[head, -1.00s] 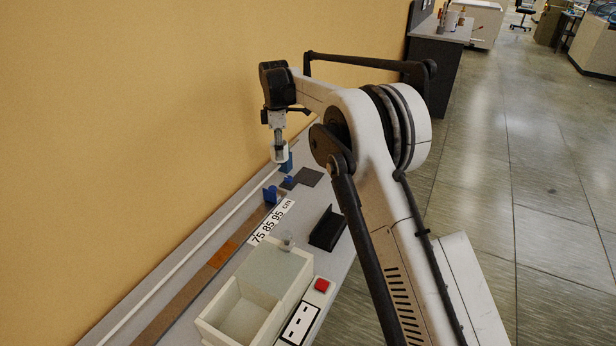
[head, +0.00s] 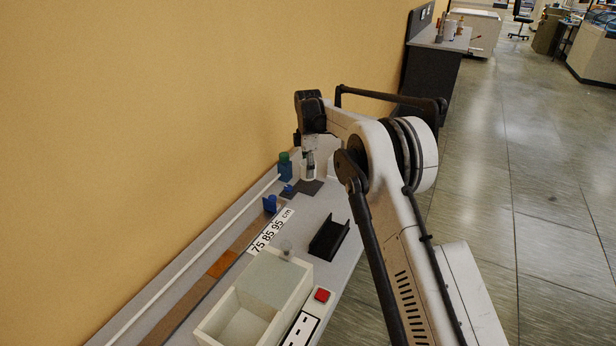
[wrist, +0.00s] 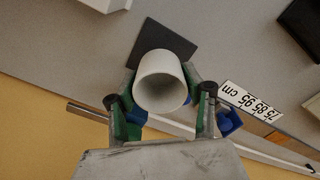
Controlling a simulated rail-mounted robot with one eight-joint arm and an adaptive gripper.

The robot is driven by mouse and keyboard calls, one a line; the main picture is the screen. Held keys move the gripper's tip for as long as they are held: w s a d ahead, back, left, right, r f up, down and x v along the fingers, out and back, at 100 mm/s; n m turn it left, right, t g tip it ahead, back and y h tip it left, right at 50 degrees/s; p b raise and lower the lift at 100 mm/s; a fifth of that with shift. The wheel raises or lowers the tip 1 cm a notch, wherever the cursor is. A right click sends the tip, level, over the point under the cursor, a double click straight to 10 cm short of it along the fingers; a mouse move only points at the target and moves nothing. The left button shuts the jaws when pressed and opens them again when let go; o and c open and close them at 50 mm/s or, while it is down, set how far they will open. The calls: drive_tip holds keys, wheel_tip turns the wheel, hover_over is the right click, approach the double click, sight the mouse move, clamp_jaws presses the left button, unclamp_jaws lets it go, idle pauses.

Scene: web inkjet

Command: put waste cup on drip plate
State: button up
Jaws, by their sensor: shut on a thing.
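The white waste cup (wrist: 160,82) is held between the green-padded fingers of my gripper (wrist: 161,88) in the wrist view, its round opening facing the camera. In the head view my gripper (head: 310,160) is shut on the cup (head: 308,173) at the far part of the bench. The drip plate is a flat dark square (head: 305,189). The plate also shows in the wrist view (wrist: 152,35), directly behind the cup and partly hidden by it. The cup appears over or beside the plate's edge; I cannot tell whether they touch.
Blue brackets (head: 270,204), a printed ruler label (head: 270,232), a black channel holder (head: 329,238) and a cream bin (head: 240,315) lie nearer. Grey bench around the plate is partly clear.

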drive_tip(key=shift+f, duration=1.85)
drive_tip(key=shift+f, duration=0.2)
drive_tip(key=o, duration=1.2)
drive_tip(key=shift+c, duration=0.2)
drive_tip(key=shift+r, duration=0.1)
